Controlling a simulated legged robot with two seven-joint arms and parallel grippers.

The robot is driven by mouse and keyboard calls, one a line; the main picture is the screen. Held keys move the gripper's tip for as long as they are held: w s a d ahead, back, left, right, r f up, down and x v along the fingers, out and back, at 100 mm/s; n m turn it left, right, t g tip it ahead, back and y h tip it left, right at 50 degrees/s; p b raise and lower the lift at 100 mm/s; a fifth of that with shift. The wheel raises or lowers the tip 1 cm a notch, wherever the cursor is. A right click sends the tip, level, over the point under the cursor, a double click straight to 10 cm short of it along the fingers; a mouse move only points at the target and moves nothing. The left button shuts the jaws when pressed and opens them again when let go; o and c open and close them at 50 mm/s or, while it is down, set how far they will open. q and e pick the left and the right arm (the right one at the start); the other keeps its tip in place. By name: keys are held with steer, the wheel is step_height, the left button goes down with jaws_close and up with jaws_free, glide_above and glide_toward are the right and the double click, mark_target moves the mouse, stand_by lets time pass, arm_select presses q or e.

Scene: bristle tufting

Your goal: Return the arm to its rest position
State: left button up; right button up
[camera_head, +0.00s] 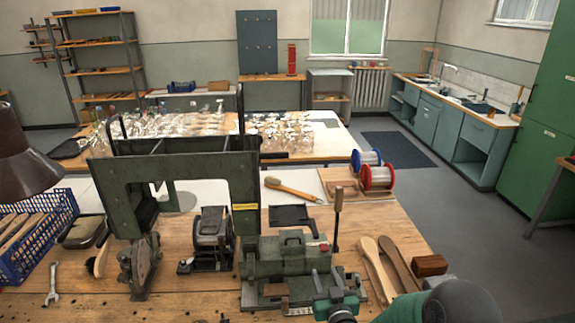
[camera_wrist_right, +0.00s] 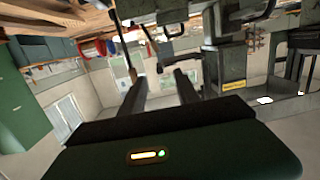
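My right arm comes in at the bottom right of the head view, with its green-and-black gripper (camera_head: 340,298) low in front of the green bench machine (camera_head: 285,262). In the right wrist view, the two dark fingers of this gripper (camera_wrist_right: 160,82) stand apart with nothing seen held between them. The machine's upright lever with a wooden handle (camera_head: 338,205) rises just behind the gripper. I cannot tell how close the fingers are to the machine. My left arm and gripper are not in view.
The workbench (camera_head: 205,300) carries a tall green frame (camera_head: 110,200), a blue crate (camera_head: 38,232), a wrench (camera_head: 53,284), wooden brush bodies (camera_head: 375,262), a brown block (camera_head: 430,265), and red (camera_head: 377,178) and blue spools (camera_head: 366,158). A brown lamp shade (camera_head: 22,165) hangs at left. Floor (camera_head: 470,222) shows right of the bench.

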steer(key=s+d+f+g, duration=0.1)
steer(key=s+g, duration=0.6)
steer(key=s, duration=0.7)
steer(key=s+d+f+m+g+h, duration=0.1)
steer(key=s+d+g, duration=0.3)
steer(key=s, duration=1.1)
steer(key=f+g, duration=0.1)
steer(key=g, duration=0.2)
steer(key=shift+s+d+f, duration=0.15)
steer(key=shift+s+f, duration=0.05)
steer(key=shift+s, duration=0.1)
steer(key=shift+s, duration=0.1)
